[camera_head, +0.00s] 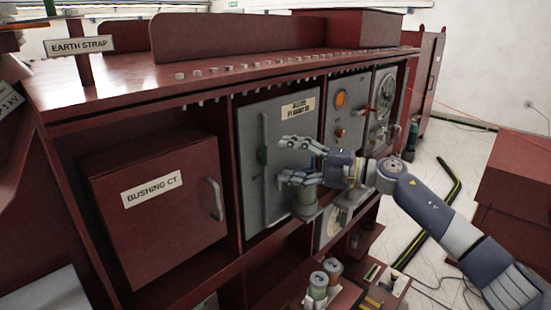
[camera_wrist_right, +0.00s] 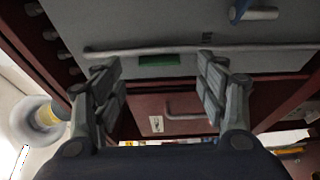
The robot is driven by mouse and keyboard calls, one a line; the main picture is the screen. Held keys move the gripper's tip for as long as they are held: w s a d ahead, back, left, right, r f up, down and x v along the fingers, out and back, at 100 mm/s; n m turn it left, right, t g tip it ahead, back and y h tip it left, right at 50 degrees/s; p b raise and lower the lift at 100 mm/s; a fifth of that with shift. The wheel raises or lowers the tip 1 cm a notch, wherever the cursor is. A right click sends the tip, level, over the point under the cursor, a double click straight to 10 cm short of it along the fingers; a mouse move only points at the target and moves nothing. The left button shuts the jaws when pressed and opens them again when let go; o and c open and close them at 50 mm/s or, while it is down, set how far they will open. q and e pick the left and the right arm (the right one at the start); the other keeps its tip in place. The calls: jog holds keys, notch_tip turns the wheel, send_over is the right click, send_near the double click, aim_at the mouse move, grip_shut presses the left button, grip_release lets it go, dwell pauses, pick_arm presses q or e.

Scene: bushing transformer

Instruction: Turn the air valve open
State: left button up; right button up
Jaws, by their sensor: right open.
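My right gripper (camera_head: 281,162) is open, in front of the grey cabinet door (camera_head: 295,125). Its two fingers are spread one above the other, with nothing seen between them. A long vertical handle bar (camera_head: 265,190) with a green piece (camera_head: 263,155) is on the door, just left of the fingertips. The right wrist view shows the open fingers (camera_wrist_right: 160,85) with the bar (camera_wrist_right: 270,48) beyond. A greenish-grey cylinder (camera_head: 305,203) is just below the gripper. No part is clearly marked as the air valve, so I cannot tell which it is. My left gripper is not in view.
The red Bushing CT box (camera_head: 160,210) with its handle stands to the left. A panel with an orange round part (camera_head: 341,98) and a gauge panel (camera_head: 383,95) are to the right. Small cylinders (camera_head: 318,285) stand low in front. Open floor (camera_head: 425,175) lies right.

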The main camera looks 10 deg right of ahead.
jog(key=v, duration=0.7)
jog(key=shift+s+d, duration=0.25)
jog(key=shift+d, duration=0.1)
